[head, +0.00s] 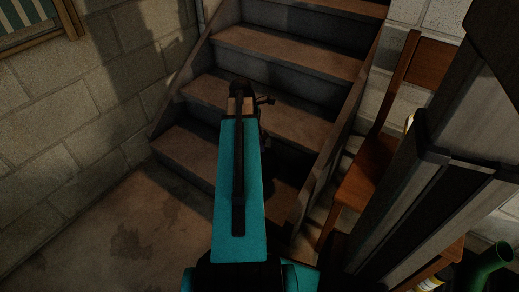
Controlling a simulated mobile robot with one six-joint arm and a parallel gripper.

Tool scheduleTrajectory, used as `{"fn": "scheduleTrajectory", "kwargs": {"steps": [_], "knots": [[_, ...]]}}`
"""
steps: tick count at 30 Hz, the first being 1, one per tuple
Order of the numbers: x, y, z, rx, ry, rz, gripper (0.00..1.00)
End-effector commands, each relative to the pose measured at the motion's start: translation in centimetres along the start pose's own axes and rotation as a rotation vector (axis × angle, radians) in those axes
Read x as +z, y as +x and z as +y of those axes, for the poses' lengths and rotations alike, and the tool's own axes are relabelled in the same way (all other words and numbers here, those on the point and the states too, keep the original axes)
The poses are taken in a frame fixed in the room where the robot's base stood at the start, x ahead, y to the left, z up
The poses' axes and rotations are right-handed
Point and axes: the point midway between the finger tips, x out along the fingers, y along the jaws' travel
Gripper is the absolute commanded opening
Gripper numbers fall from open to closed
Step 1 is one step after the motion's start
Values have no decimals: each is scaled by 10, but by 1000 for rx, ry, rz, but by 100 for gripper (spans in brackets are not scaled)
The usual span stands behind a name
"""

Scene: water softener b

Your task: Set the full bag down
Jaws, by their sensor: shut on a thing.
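The full bag is not visible in the head view. My teal arm reaches forward from the bottom of the picture to dark joint parts in front of the wooden stairs (290,122). My gripper's fingers cannot be made out; they are hidden behind or below the arm. Whatever they hold is hidden too. A dark shape shows along the right side of the arm, too dim to identify.
A wooden chair (354,190) stands right of the stairs. A green bottle-like object (490,262) is at the lower right. A block wall (70,120) bounds the left. Stained concrete floor (130,240) lies clear at lower left.

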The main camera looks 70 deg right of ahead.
Motion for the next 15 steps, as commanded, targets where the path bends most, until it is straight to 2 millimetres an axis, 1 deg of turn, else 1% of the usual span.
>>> {"fn": "scheduleTrajectory", "kwargs": {"steps": [1,3,15], "knots": [[-3,0,5,0,0,-1,0],[-5,-1,6,0,0,-1,0],[-6,-1,7,0,1,-1,0]]}}
